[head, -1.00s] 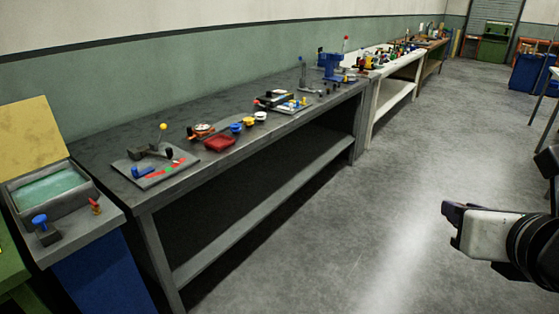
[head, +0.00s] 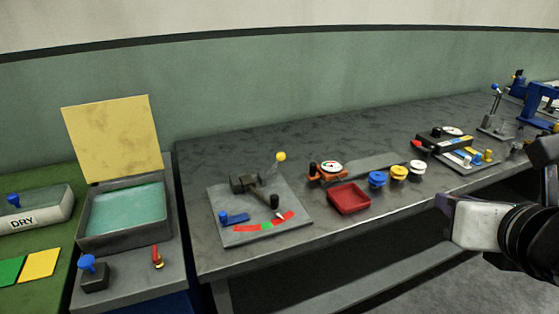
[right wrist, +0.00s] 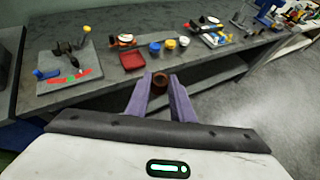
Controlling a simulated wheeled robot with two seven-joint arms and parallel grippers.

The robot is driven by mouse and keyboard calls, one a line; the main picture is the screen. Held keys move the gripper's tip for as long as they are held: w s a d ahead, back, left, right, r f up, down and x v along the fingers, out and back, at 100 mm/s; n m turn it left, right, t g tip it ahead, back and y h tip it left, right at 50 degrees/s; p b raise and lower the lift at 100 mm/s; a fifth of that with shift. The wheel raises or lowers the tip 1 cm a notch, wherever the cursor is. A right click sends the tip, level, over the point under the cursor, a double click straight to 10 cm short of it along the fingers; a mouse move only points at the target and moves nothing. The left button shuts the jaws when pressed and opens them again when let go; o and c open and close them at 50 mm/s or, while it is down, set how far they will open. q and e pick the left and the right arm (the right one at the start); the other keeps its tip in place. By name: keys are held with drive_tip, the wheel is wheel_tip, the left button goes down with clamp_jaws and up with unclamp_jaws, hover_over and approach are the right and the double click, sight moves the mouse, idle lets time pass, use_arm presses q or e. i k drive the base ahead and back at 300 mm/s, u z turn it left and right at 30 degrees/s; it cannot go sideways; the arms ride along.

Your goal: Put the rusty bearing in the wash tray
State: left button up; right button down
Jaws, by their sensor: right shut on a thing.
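The wash tray (head: 82,232) is a grey open tray with greenish liquid, its yellowish lid standing raised behind it, at the left in the head view. My right gripper (right wrist: 160,83) is shut on the rusty bearing (right wrist: 160,78), a small brown ring between its purple fingers in the right wrist view. In the head view my right gripper (head: 452,222) is at the right, in front of the grey bench and well away from the tray; the bearing cannot be made out there. My left gripper is not in view.
A grey bench (head: 345,240) fills the middle, holding a gauge plate (head: 295,228), a red dish (head: 349,198) and several coloured cups. In front of the wash tray are a blue-knobbed block (head: 94,278) and a small red valve (head: 157,257). A box marked DRY (head: 40,212) stands left.

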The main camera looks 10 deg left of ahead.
sight(111, 219)
drive_tip(key=u, duration=1.1)
drive_tip(key=i, duration=1)
drive_tip(key=u, duration=1.2)
